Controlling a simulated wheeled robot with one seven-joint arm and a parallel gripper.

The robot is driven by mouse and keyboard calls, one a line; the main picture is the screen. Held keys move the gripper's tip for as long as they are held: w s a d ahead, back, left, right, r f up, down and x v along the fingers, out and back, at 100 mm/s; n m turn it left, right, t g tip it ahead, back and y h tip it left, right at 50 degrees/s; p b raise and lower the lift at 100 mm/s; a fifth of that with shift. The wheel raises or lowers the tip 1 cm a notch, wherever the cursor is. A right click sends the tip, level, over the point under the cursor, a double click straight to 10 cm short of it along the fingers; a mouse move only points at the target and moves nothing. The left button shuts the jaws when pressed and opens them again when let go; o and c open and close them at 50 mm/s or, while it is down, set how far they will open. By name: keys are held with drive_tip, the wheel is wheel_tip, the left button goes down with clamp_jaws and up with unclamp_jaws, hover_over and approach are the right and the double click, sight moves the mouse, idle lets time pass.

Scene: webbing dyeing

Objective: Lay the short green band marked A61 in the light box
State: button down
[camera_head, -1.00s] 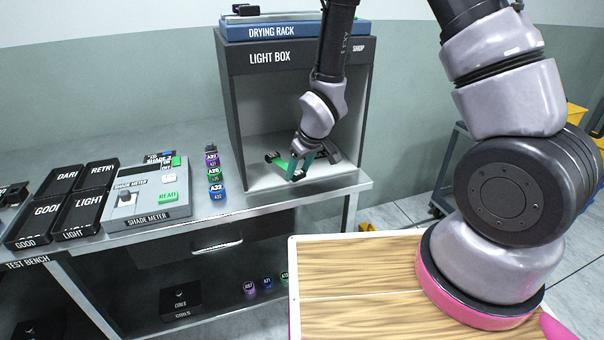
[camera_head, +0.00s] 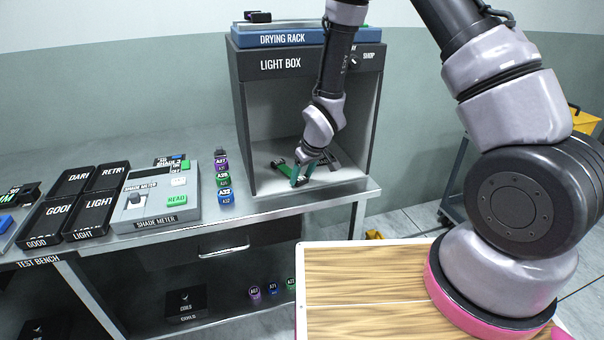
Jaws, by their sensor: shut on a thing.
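The light box (camera_head: 249,130) is an open-fronted dark cabinet with a pale inside, standing on the right end of the bench. My gripper (camera_head: 300,180) is inside it, low near the floor and pointing down. It is shut on a short green band (camera_head: 286,170), which extends left from the fingers with a dark end. The A61 mark cannot be read. Part of the band is hidden by the fingers, and I cannot tell whether it touches the box floor.
A blue drying rack (camera_head: 300,37) lies on top of the light box. Left of it are labelled bands (camera_head: 223,180), the shade meter (camera_head: 158,205) and black trays (camera_head: 88,216). A wood-topped surface (camera_head: 370,275) is in front. The box side walls are close to my gripper.

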drive_tip(key=shift+c, duration=0.7)
unclamp_jaws()
drive_tip(key=shift+r, duration=0.1)
drive_tip(key=s+d+r+m+t, duration=0.1)
drive_tip(key=s+d+r+m, duration=0.1)
drive_tip(key=d+r, duration=0.5)
drive_tip(key=s+d+r+m+h, duration=0.1)
drive_tip(key=d+r, duration=0.1)
drive_tip(key=r, duration=0.9)
drive_tip(key=s+d+r+m+t, duration=0.1)
drive_tip(key=s+d+r+m, duration=0.1)
drive_tip(key=d+r, duration=0.5)
drive_tip(key=s+d+r+m, duration=0.3)
drive_tip(key=s+r, duration=0.4)
drive_tip(key=r, duration=0.1)
drive_tip(key=s+d+r+m+t, duration=0.1)
drive_tip(key=s+d+r+m, duration=0.2)
drive_tip(key=s+r, duration=0.5)
drive_tip(key=shift+s+d+r, duration=0.25)
drive_tip(key=shift+d, duration=0.15)
